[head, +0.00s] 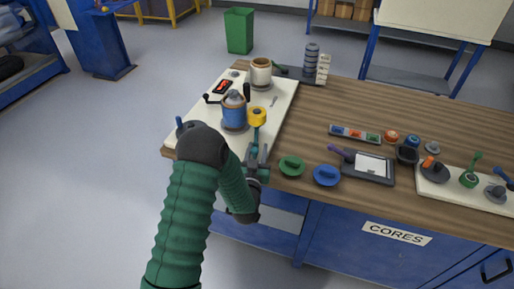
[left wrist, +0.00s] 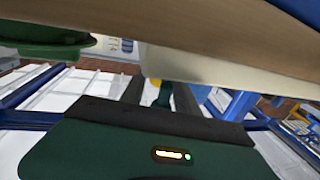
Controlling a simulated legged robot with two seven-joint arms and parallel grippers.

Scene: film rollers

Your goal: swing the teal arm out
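The teal arm (head: 256,137) juts from under a yellow roller (head: 257,115) at the front edge of a white board (head: 283,104), beside a blue roller. My left gripper (head: 257,158) is at the table's front edge, at the near end of the teal arm. In the left wrist view its two fingers (left wrist: 158,98) stand apart, with a teal piece (left wrist: 163,95) between them and gaps showing, so it looks open. Whether a finger touches the teal arm is hard to see. My right gripper is out of view.
A blue roller (head: 234,113) with a black handle and a cream pot (head: 261,71) stand on the board. Green (head: 291,166) and blue (head: 326,175) round pieces lie right of my gripper. A grey tablet-like tray (head: 368,168) is farther right. The wooden table's (head: 330,105) middle is clear.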

